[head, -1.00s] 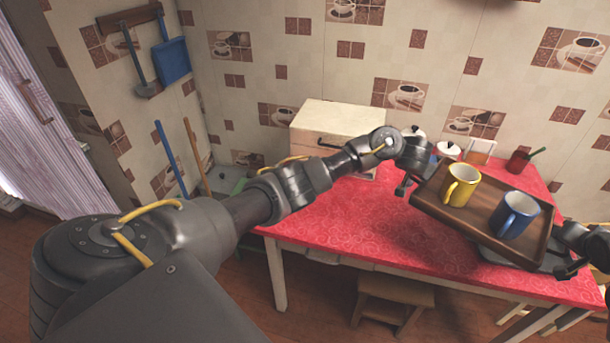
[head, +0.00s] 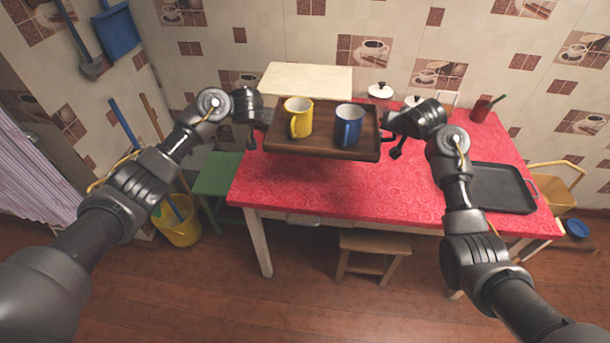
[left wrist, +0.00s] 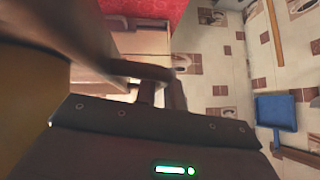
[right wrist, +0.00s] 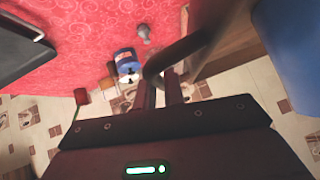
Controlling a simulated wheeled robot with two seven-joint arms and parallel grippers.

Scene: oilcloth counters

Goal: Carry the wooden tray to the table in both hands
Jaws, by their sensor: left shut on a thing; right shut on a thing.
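The wooden tray (head: 318,153) is held above the red table (head: 320,195), with a dark shadow on the cloth below it. A yellow mug (head: 298,118) and a blue mug (head: 349,126) stand upright on it. My left gripper (head: 264,119) is shut on the tray's left end, and my right gripper (head: 386,136) is shut on its right end. The tray looks roughly level. In the right wrist view the blue mug (right wrist: 290,60) is close by at the right. The fingertips are partly hidden by the tray's ends.
A black baking tray (head: 503,188) lies on the table's right side. White-lidded pots (head: 380,91) and a red cup (head: 481,110) stand at the back. A cream-topped box (head: 308,79) is behind the wooden tray. A stool (head: 375,246) stands under the front edge. The table's front middle is bare.

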